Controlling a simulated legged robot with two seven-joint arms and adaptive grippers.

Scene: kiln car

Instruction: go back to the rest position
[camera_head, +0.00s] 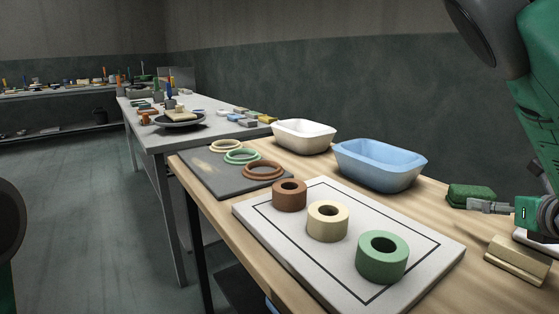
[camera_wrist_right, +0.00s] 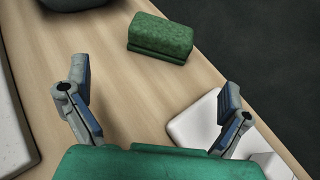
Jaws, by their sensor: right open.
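My right gripper (camera_head: 480,207) is at the right of the head view, over the table's right part beside the green sponge block (camera_head: 470,194).
A white board (camera_head: 280,222) carries brown (camera_head: 289,196), cream (camera_head: 327,222) and green (camera_head: 382,258) hollow cylinders. Behind are a dark slab (camera_head: 207,179) with three rings, a white basin (camera_head: 303,137) and a blue basin (camera_head: 379,166). A cream block (camera_head: 515,262) lies below the right gripper.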

